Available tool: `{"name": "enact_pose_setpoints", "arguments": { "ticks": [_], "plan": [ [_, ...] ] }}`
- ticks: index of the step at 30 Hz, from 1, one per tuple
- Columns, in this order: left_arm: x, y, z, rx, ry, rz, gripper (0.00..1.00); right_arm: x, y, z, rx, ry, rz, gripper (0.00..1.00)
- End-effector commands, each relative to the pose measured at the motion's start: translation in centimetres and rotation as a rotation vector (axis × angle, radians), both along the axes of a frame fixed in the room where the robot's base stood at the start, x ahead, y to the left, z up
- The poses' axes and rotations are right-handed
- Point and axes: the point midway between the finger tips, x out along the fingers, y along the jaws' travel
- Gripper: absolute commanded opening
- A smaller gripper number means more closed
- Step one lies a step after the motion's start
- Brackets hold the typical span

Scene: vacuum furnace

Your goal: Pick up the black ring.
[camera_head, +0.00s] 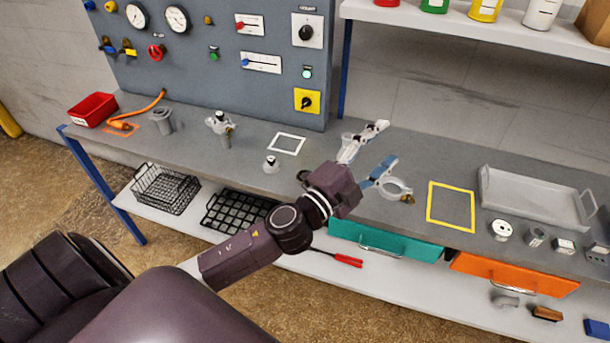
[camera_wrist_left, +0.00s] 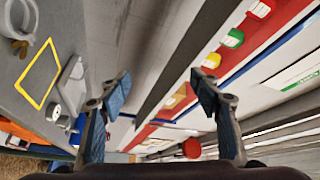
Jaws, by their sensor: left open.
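A small dark curved shape (camera_head: 302,175) shows at the bench's front edge, just left of my left wrist in the head view. It may be the black ring, but my wrist partly hides it and I cannot tell for sure. My left gripper (camera_head: 386,143) is open and empty above the bench, its fingers pointing to the back right. In the left wrist view the two blue-padded fingertips (camera_wrist_left: 162,92) are wide apart with nothing between them. No black ring is clear in that view. My right gripper is not in view.
A grey ring clamp (camera_head: 398,187) lies beside the lower finger. A yellow square outline (camera_head: 451,207) and a grey tray (camera_head: 535,199) are to the right. A white square outline (camera_head: 287,143) is to the left. A control panel (camera_head: 225,60) and upper shelf (camera_head: 470,27) stand behind.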

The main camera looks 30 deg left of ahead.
Motion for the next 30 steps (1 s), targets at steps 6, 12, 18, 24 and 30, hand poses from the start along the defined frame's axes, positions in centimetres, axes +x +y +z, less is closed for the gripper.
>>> {"name": "enact_pose_setpoints", "arguments": {
  "ticks": [6, 12, 18, 24, 30],
  "plan": [
    [-0.3, -7.8, 1.5, 0.569, -0.261, -0.409, 0.58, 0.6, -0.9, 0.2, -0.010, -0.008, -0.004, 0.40],
    [-0.4, -4.3, -7.5, 1.221, -0.192, -0.756, 0.58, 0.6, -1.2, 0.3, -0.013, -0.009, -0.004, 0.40],
    [0.3, 10.4, -13.4, 1.709, 0.162, -0.916, 0.58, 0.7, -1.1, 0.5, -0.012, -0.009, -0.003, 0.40],
    [-0.4, 20.2, -13.6, 1.897, 0.436, -0.943, 0.58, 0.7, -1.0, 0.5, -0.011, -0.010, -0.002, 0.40],
    [-0.2, 21.6, -15.0, 1.917, 0.487, -0.950, 0.58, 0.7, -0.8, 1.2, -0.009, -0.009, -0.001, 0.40]
  ]
}}
